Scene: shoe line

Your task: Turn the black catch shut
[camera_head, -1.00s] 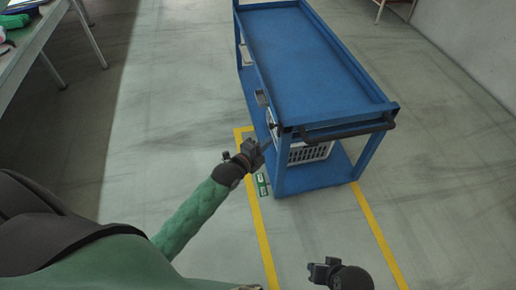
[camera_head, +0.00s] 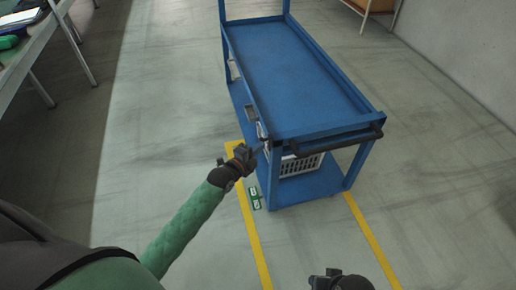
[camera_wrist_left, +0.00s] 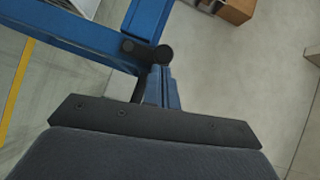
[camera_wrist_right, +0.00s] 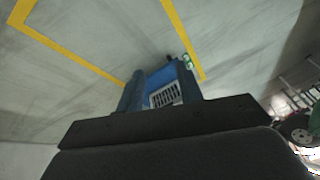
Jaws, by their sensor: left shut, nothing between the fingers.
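My left gripper (camera_head: 257,149) is shut and empty at the near left corner of the blue trolley (camera_head: 310,75). In the left wrist view a black part with rounded ends (camera_wrist_left: 147,50) sits against the trolley's blue frame (camera_wrist_left: 145,18), just beyond the fingertips. It may be the black catch, but I cannot tell it surely from the handle's end. In the head view the catch is too small to make out beside the fingers. I cannot tell whether the fingers touch it. My right gripper (camera_head: 325,277) is low at the bottom edge; its fingers stand apart in the right wrist view (camera_wrist_right: 160,88).
A black handle (camera_head: 340,140) spans the trolley's near end. A white basket (camera_head: 300,164) stands on its lower shelf. Yellow lines (camera_head: 252,225) and a green-and-white floor label (camera_head: 255,198) lie nearby. A table (camera_head: 30,50) stands at the upper left. The floor between is clear.

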